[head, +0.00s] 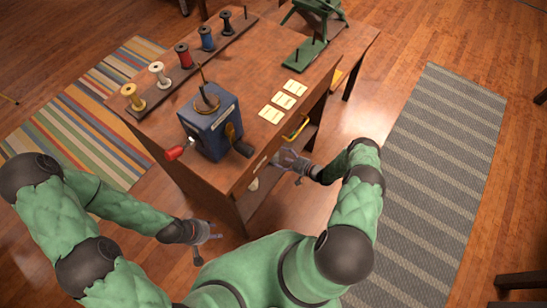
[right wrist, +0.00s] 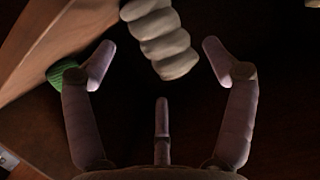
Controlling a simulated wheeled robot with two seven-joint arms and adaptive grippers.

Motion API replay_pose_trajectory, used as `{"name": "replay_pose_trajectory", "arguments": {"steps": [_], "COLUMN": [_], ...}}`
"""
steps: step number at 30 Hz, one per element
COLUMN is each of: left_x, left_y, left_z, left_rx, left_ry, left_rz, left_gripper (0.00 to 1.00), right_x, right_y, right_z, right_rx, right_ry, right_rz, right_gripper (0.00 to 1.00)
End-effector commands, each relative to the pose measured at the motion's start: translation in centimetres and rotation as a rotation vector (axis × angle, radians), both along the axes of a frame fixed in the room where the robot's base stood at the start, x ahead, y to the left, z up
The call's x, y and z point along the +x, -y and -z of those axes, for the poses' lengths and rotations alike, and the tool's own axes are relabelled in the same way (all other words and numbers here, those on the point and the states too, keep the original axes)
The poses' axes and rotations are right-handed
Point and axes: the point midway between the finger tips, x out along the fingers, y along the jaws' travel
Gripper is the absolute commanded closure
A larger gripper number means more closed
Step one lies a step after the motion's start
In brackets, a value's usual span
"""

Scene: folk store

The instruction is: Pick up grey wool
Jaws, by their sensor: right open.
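A twisted pale grey skein, which looks like the grey wool (right wrist: 165,42), shows at the top of the right wrist view. Its lower end hangs between the spread fingertips of my right gripper (right wrist: 159,52), with a dark gap on both sides. My right gripper is open and holds nothing. In the head view my right gripper (head: 291,163) is at the open front of the wooden desk. A small pale thing (head: 254,184) shows in the desk's opening, perhaps the same wool. My left gripper (head: 208,243) is low in front of the desk, fingers apart and empty.
The wooden desk (head: 270,60) carries a blue crank box (head: 212,130), a rack of several spools (head: 183,57), paper cards (head: 283,101) and a green stand (head: 304,53). In the right wrist view, a wooden board (right wrist: 65,40) and green item (right wrist: 59,74) lie left of the fingers.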

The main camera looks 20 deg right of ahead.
Motion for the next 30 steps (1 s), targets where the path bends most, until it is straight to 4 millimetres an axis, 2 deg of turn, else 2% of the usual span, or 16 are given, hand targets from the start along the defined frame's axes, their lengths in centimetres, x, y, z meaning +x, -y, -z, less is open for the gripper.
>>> {"name": "replay_pose_trajectory", "arguments": {"steps": [4,9,18,19,21,24,30], "left_x": [0.0,0.0,0.0,0.0,0.0,0.0,0.0], "left_y": [0.0,0.0,0.0,0.0,0.0,0.0,0.0], "left_z": [1.2,1.8,1.8,1.8,1.8,1.8,1.8], "left_rx": [0.0,0.0,0.0,0.0,0.0,0.0,0.0], "left_ry": [0.0,0.0,0.0,0.0,0.0,0.0,0.0], "left_rz": [0.0,0.0,0.0,0.0,0.0,0.0,0.0], "left_gripper": [0.6,0.6,0.6,0.6,0.6,0.6,0.6], "right_x": [1.7,3.2,3.6,3.6,3.6,3.6,3.6], "right_y": [-1.4,-2.2,-2.4,-2.4,-2.4,-2.4,-2.4], "right_z": [0.9,1.3,1.3,1.3,1.3,1.3,1.3], "right_rx": [0.001,0.002,0.001,0.001,0.001,0.001,0.001], "right_ry": [0.001,0.0,0.0,0.0,0.0,0.0,0.0], "right_rz": [-0.004,-0.001,0.0,0.0,0.0,0.0,0.0], "right_gripper": [0.16,0.16,0.16,0.21,0.41,0.65,0.65]}}
